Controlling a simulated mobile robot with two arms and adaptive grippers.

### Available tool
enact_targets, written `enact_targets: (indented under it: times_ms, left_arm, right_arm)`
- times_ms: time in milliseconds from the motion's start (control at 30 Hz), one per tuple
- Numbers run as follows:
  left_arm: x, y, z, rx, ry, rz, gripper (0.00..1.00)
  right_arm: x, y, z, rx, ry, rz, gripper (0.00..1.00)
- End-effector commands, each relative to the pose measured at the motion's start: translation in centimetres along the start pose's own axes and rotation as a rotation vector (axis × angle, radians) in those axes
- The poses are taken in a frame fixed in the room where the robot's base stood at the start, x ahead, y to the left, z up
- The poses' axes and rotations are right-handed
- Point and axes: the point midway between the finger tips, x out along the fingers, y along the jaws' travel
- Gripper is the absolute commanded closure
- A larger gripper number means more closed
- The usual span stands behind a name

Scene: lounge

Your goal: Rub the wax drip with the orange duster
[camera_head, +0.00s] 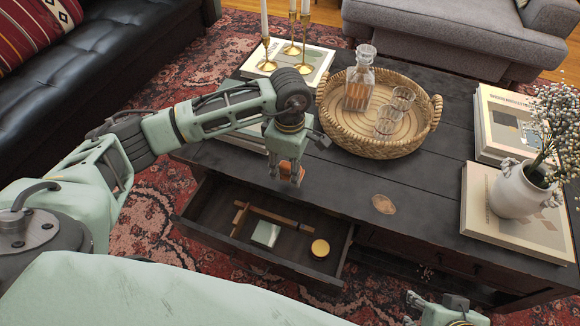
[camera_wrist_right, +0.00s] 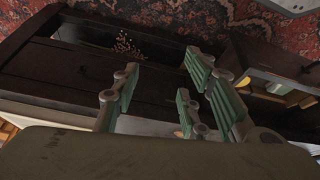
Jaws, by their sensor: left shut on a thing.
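The orange duster (camera_head: 290,170) is in my left gripper (camera_head: 286,176), which is shut on it at the table's front edge, above the open drawer. The fingers hide part of the duster. A tan oval patch (camera_head: 383,204), which looks like the wax drip, lies flat on the dark wooden table (camera_head: 345,185), to the right of the duster and apart from it. My right gripper (camera_head: 440,306) shows at the bottom edge of the head view, partly cut off. In the right wrist view its fingers (camera_wrist_right: 160,88) are spread apart with nothing between them.
The open drawer (camera_head: 205,232) holds a wooden item (camera_head: 265,214), a pale block (camera_head: 266,234) and a round yellow tin (camera_head: 320,248). A wicker tray (camera_head: 350,147) holds a decanter (camera_head: 358,82) and glasses. Candlesticks (camera_head: 304,68) stand behind left. A white vase (camera_head: 516,190) sits on a book at right.

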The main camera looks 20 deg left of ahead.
Motion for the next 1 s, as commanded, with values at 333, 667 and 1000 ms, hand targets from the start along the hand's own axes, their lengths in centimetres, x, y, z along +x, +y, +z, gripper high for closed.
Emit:
enact_targets:
  times_ms: [333,667,1000]
  left_arm:
    - [-1.8,0.3,-0.3,-0.004,0.001,0.002,0.89]
    - [-3.2,0.5,-0.7,-0.009,0.000,0.000,0.89]
    - [-3.1,0.5,-0.7,-0.009,0.000,0.001,0.89]
  right_arm:
    - [-1.2,0.3,2.0,0.003,-0.094,0.004,0.60]
    - [-1.9,0.3,1.7,0.003,-0.093,0.004,0.60]
    - [-1.8,0.3,1.7,0.003,-0.094,0.004,0.60]
